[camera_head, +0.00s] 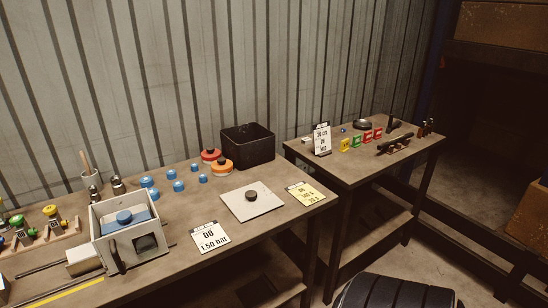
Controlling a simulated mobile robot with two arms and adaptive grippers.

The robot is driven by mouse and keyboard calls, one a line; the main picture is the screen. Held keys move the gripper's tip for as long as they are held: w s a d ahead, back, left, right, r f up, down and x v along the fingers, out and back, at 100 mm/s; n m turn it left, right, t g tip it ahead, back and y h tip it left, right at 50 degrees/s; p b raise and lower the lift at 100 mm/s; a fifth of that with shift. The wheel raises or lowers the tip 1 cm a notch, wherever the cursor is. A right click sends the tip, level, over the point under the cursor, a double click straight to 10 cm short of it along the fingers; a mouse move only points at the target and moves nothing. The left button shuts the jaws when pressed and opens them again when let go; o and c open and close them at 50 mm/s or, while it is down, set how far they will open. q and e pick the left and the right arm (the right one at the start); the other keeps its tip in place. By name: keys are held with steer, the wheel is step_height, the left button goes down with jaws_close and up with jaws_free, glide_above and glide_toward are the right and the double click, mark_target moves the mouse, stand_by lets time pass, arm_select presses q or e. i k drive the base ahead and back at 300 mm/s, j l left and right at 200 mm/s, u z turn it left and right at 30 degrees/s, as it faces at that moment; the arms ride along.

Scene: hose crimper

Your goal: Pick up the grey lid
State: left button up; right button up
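The grey lid (238,208), a flat light-grey square plate with a dark round knob (252,196), lies flat on the near workbench (188,266). It lies right of a grey open-topped box (108,236), with a white card reading 1.50 bar (209,237) between them near the front edge. A blue round piece (124,217) shows inside the box. Neither of my grippers is in view, and nothing touches the lid from above.
A black bin (248,147), two orange-red round parts (222,165) and several blue caps (178,186) stand behind the lid. A second bench (350,170) with small tools stands further right, across a narrow gap.

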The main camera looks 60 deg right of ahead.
mark_target(251, 201)
steer(key=z, duration=1.65)
